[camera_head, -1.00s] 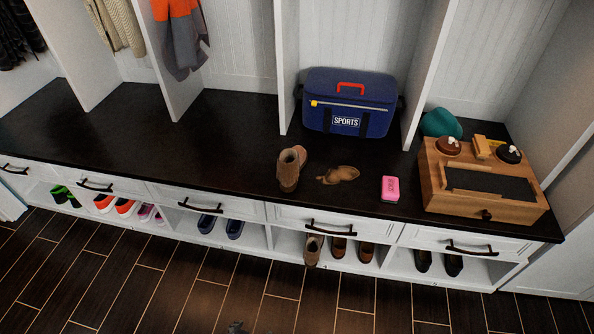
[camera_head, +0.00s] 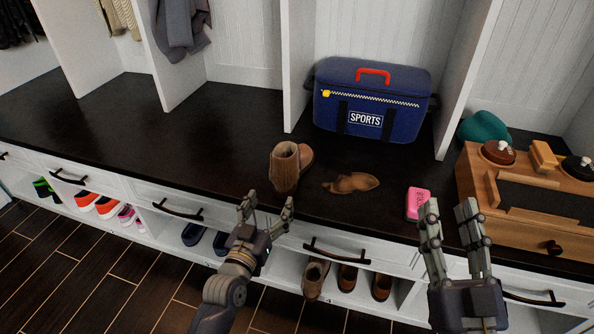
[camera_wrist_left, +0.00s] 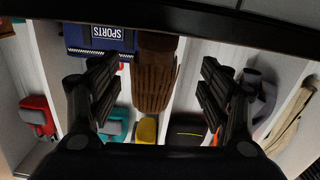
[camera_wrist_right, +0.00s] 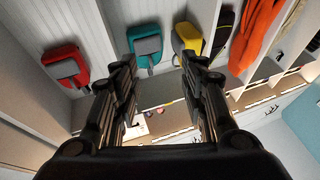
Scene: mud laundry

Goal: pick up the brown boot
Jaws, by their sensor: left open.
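A brown boot (camera_head: 285,168) stands upright on the dark bench top (camera_head: 215,130), in front of the blue sports bag. My left gripper (camera_head: 267,207) is open and empty, on the near side of the boot with its fingers pointing toward it. In the left wrist view the boot (camera_wrist_left: 156,75) shows upside down, between and beyond the open fingers (camera_wrist_left: 158,85). I cannot see them touching. My right gripper (camera_head: 450,212) is open and empty near the bench's front edge, by the pink box. A similar brown boot (camera_head: 315,277) sits in the cubby below.
A brown mud smear (camera_head: 352,183) lies right of the boot. A pink box (camera_head: 417,203), a blue sports bag (camera_head: 372,98) and a wooden shoe-care box (camera_head: 478,177) stand on the bench. Drawer handles (camera_head: 336,253) stick out below its edge. The bench's left part is clear.

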